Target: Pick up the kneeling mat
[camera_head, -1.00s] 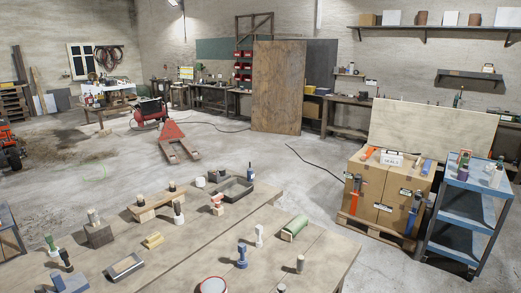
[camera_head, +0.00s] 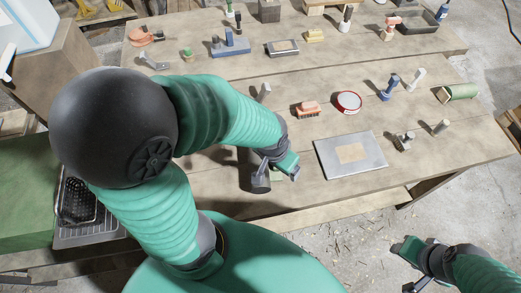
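No flat kneeling mat is plain to see. Neither gripper is near the roll.
The wooden workbench (camera_head: 225,85) carries a grey flat panel (camera_head: 332,166), a round red-rimmed tin (camera_head: 348,101), a red brush (camera_head: 308,108), a blue tool (camera_head: 389,87) and several other tools. A green-topped surface (camera_head: 25,195) stands at left. Shavings litter the floor.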

